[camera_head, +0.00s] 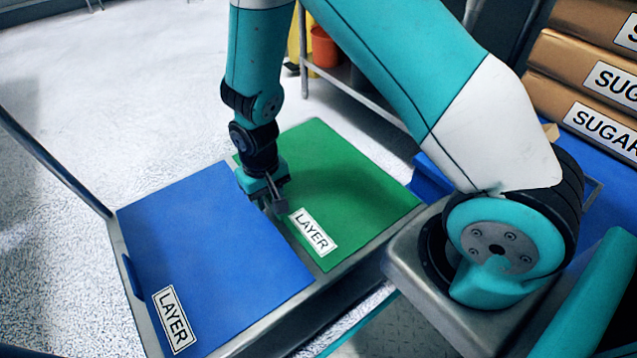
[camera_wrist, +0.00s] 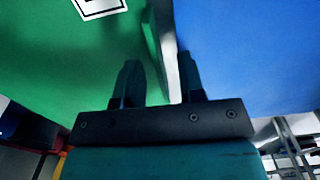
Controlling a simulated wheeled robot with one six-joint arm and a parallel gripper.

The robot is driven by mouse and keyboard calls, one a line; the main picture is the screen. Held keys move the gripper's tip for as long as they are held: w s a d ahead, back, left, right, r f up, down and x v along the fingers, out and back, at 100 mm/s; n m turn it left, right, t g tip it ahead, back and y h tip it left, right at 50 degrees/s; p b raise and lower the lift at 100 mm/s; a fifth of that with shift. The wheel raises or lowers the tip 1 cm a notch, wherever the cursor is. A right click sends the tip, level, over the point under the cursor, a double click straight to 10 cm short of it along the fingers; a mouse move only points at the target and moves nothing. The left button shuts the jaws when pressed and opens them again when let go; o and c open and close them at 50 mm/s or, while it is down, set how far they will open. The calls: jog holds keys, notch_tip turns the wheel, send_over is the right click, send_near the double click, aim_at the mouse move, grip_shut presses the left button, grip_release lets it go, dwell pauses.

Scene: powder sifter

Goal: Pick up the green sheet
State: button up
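The green sheet (camera_head: 350,190), with a white LAYER label, lies flat on the right half of a metal cart. My gripper (camera_head: 273,204) points down at the sheet's left edge, by the seam with the blue sheet (camera_head: 205,260). In the wrist view my gripper (camera_wrist: 160,78) is open, with a clear gap between its fingers. I cannot tell whether either finger touches the green sheet.
The blue sheet, also labelled LAYER, lies close beside the green one. The cart has a raised handle (camera_head: 50,165) at left. Brown SUGAR sacks (camera_head: 590,90) are stacked at right. An orange bucket (camera_head: 323,47) stands behind. The floor at left is clear.

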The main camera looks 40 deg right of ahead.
jog(key=shift+f, duration=0.6)
jog(key=shift+r, duration=0.1)
grip_shut()
jog(key=shift+r, duration=0.1)
